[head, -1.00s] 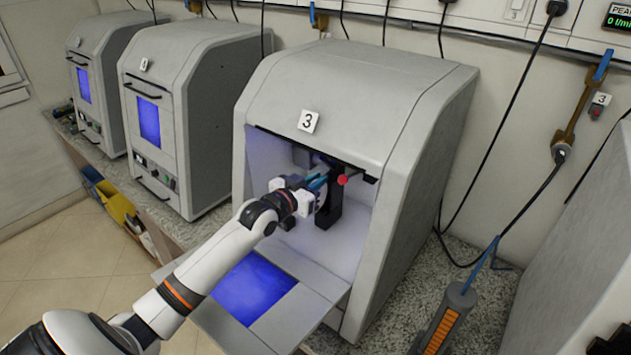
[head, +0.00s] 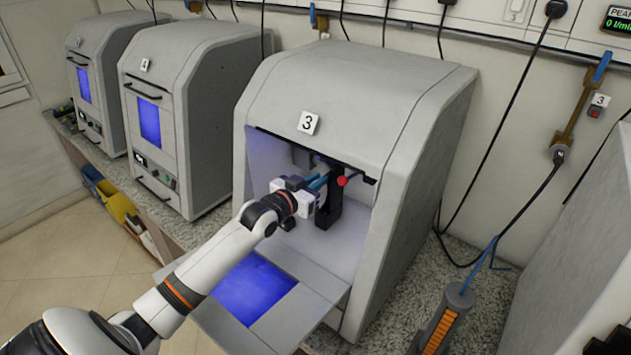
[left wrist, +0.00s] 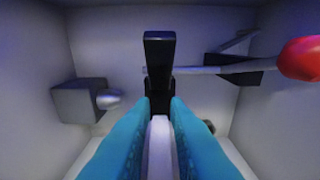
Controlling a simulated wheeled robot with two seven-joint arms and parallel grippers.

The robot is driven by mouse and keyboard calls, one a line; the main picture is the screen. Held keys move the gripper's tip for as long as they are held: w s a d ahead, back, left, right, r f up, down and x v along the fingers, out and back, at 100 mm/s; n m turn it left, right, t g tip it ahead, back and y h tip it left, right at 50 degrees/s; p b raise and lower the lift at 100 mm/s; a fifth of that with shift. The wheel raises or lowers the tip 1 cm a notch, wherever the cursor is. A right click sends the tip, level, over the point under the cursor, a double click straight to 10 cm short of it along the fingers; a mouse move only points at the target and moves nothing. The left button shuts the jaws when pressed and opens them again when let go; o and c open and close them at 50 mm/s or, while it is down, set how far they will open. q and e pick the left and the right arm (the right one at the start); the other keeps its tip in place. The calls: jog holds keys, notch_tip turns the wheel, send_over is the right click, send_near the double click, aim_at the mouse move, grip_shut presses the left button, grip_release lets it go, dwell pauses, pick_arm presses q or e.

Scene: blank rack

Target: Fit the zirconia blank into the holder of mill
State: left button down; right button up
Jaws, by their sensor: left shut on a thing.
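The open mill (head: 390,115) marked 3 holds a black upright holder (head: 328,212), which also shows in the left wrist view (left wrist: 158,50). A clamp lever with a red knob (head: 342,181) sits at the holder; the knob (left wrist: 302,58) is at the right in the left wrist view. My left gripper (head: 320,181) reaches into the chamber. Its blue fingers (left wrist: 158,110) are shut on the pale zirconia blank (left wrist: 160,150), seen edge-on between them. The blank is in line with the black holder; I cannot tell whether it is seated.
The mill's lowered door (head: 325,303) lies under my left arm. A grey spindle block (left wrist: 80,100) sticks out at the chamber's left in the wrist view. Other mills (head: 180,60) stand closed at left. A grey tool with an orange strip (head: 448,322) stands at right.

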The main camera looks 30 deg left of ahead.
pick_arm(q)
jog(key=shift+w+d+f+b, duration=0.1)
jog(key=shift+w+f+b, duration=0.2)
jog(key=shift+w+b, duration=0.5)
jog(key=shift+w+d+f+b, duration=0.1)
jog(key=shift+w+f+b, duration=0.2)
jog(key=shift+w, duration=0.8)
jog(key=c, duration=1.3)
grip_release()
jog(key=shift+s+f+b, duration=0.1)
jog(key=shift+s+b, duration=0.25)
jog(key=shift+s, duration=0.25)
jog(key=s+b, duration=0.1)
jog(key=s, duration=0.2)
jog(key=s+r+b, duration=0.1)
jog(key=s, duration=0.3)
jog(key=s+a+b, duration=0.1)
jog(key=s, duration=0.2)
jog(key=shift+s+r, duration=0.35)
jog(key=shift+s, duration=0.05)
